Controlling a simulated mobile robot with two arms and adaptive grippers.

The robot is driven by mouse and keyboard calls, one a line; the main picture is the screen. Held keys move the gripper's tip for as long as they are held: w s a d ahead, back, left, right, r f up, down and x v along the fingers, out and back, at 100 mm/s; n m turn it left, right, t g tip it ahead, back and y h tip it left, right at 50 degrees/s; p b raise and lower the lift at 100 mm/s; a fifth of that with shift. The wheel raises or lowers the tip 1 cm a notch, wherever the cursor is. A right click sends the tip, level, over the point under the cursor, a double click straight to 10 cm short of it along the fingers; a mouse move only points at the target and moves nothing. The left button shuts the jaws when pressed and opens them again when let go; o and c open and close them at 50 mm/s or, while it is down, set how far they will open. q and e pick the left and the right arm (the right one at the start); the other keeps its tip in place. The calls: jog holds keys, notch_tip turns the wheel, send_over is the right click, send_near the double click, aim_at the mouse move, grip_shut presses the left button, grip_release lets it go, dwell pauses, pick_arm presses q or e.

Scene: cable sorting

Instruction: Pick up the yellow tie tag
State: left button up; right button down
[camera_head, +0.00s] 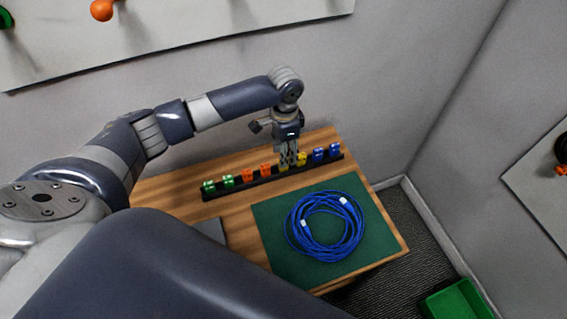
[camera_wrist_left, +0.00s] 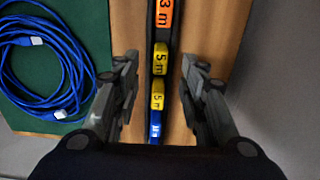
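Two yellow tie tags marked "5 m" sit in a row of tags; in the left wrist view one yellow tag (camera_wrist_left: 160,60) is farther up and the other yellow tag (camera_wrist_left: 157,97) lies between my fingers. My left gripper (camera_wrist_left: 158,75) is open, with one finger on each side of the row and gaps to the tags. In the head view my left gripper (camera_head: 287,160) points down over the row and partly hides one yellow tag (camera_head: 283,168); the other yellow tag (camera_head: 301,158) shows just to its right. My right gripper is not in view.
The black rack (camera_head: 215,193) also holds green, orange and blue tags. A coiled blue cable (camera_head: 291,226) lies on a green mat (camera_head: 272,254) in front of it. The wooden table (camera_head: 160,187) stands close to the wall. A green bin (camera_head: 455,303) is at lower right.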

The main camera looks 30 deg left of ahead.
pick_arm(q)
notch_tip(320, 180, down, 3)
jog(key=shift+s+a+f, duration=0.15)
jog(key=shift+c, duration=0.3)
jog(key=c, duration=0.7)
jog(key=shift+c, duration=0.2)
